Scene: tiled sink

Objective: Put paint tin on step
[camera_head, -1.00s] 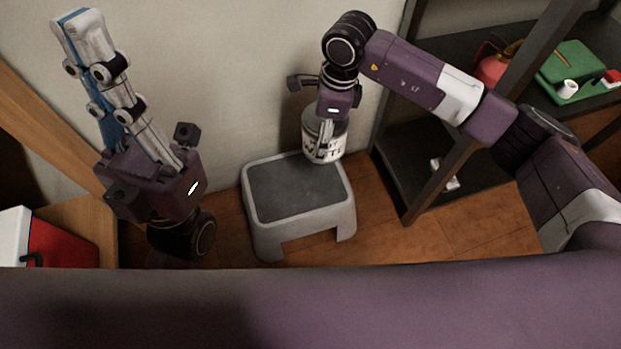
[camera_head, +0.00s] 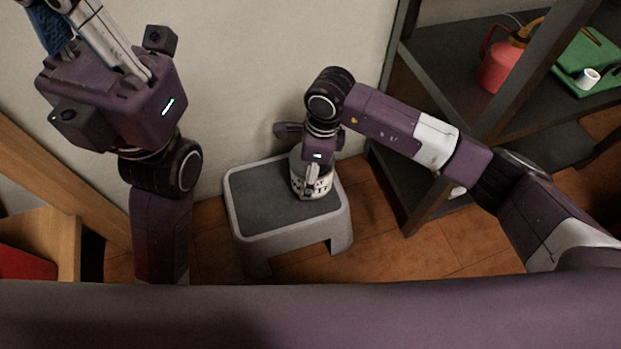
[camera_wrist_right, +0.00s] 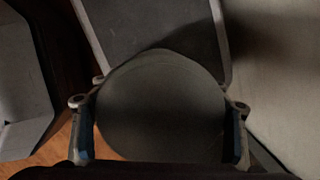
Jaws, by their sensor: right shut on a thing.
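The paint tin (camera_head: 325,183) is white with dark lettering, upright at the right side of the step (camera_head: 262,204), a grey stool with a dark top. My right gripper (camera_head: 313,190) points down and is shut on the tin. In the right wrist view the tin's round dark lid (camera_wrist_right: 160,108) sits between the two fingers, with the step's top (camera_wrist_right: 150,25) beyond it. The tin appears over the step's top; I cannot tell whether its base touches it. My left gripper (camera_head: 75,20) is raised at the upper left, its fingertips cut off by the frame, with nothing seen in it.
A dark shelf (camera_head: 450,75) stands to the right, holding a red can (camera_head: 497,66), a green case (camera_head: 590,65) and a white cup (camera_head: 588,78). A wall is behind the step. A wooden cabinet (camera_head: 40,235) is at lower left.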

